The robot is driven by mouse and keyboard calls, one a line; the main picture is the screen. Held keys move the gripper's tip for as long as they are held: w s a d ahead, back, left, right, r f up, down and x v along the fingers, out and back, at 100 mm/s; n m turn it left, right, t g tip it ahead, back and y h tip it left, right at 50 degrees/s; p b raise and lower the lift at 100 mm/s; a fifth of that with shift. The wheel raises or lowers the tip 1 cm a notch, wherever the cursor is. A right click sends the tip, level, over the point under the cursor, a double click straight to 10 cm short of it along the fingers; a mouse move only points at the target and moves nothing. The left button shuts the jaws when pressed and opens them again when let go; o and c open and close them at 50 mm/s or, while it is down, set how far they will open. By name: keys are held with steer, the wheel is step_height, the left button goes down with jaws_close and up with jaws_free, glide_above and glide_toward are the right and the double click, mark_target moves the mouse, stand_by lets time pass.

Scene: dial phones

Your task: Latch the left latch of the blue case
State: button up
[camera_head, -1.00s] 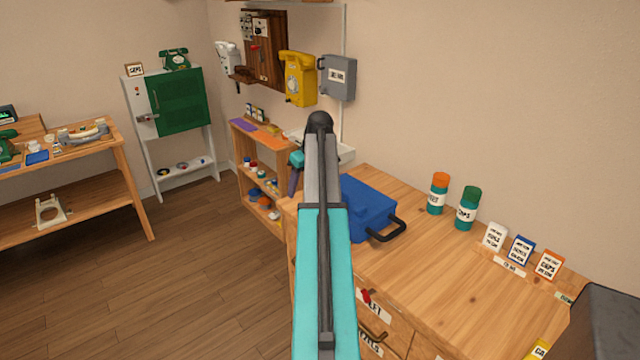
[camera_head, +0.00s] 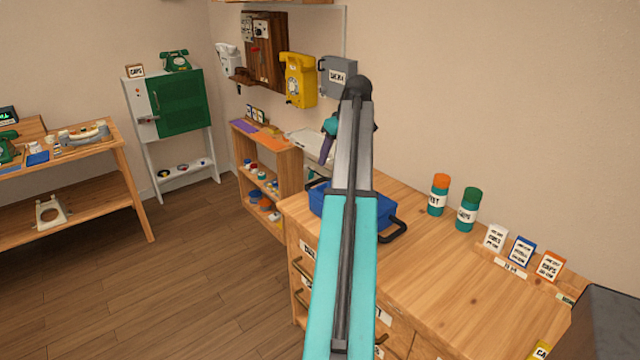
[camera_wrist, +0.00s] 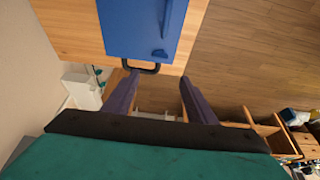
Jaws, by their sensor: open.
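The blue case (camera_head: 320,203) lies on the wooden cabinet top, partly hidden behind my arm in the head view. A dark handle shows at its right end. The wrist view shows the case (camera_wrist: 140,30) from above, with a dark handle (camera_wrist: 141,69) at its near edge and small raised blue parts on its face. I cannot tell clearly which part is the left latch or whether it is latched. My gripper (camera_wrist: 158,82) is open and empty, its two purple fingers apart near the handle edge. In the head view my gripper (camera_head: 327,145) is above and beyond the case.
Teal jars with orange (camera_head: 439,195) and green (camera_head: 468,210) lids and several label cards (camera_head: 521,249) stand on the cabinet's right. A low shelf (camera_head: 265,165) stands beyond the case. A yellow phone (camera_head: 298,80) and grey box (camera_head: 337,76) hang on the wall. The cabinet's middle is clear.

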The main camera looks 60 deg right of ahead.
mark_target(322, 185)
steer(key=shift+p+x, duration=1)
steer(key=shift+x, duration=5.75)
